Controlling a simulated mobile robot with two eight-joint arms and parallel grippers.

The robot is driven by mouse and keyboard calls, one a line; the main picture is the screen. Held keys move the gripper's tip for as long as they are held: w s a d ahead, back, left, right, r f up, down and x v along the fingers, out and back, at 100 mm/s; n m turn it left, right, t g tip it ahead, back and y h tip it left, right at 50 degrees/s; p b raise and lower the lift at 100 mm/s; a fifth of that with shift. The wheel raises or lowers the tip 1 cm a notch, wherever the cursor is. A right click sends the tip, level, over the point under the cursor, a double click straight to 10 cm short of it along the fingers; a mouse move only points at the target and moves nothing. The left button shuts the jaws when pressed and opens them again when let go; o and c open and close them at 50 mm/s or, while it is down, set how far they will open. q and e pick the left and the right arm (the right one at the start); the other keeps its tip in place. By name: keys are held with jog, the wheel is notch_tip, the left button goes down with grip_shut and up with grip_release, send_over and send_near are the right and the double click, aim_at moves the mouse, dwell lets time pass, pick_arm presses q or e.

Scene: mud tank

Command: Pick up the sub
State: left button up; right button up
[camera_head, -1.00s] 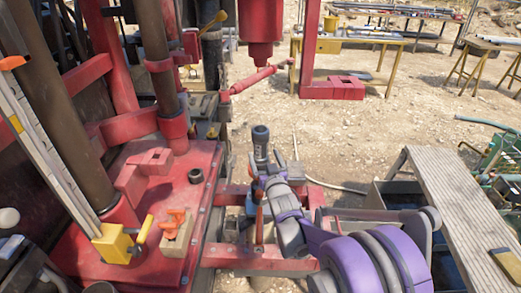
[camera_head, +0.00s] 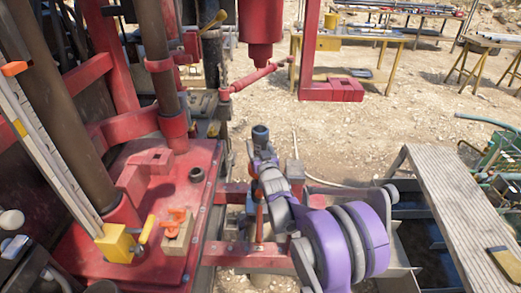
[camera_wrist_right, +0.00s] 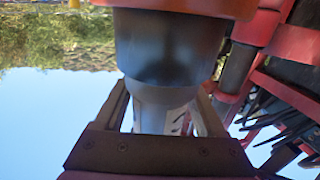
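The sub, a dark cylinder with a lighter grey part, stands upright in the middle of the head view (camera_head: 260,134). Its lower part is hidden behind my right gripper (camera_head: 262,160). The right wrist view shows the sub's dark collar (camera_wrist_right: 165,50) and grey part close up. The fingers of my right gripper (camera_wrist_right: 163,100) lie on either side of the grey part. Thin strips of sky show between the fingers and the sub, so they look open around it. What the sub stands on is hidden. My left gripper is not in view.
The red drill rig deck (camera_head: 150,210) lies left of the sub, with an orange-handled object (camera_head: 177,222) on it. Red frame beams (camera_head: 240,254) run below my right arm. A plank walkway (camera_head: 450,215) lies right. Open dirt lies behind.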

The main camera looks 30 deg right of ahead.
grip_shut()
jog(key=shift+r, duration=0.1)
dwell(0.3)
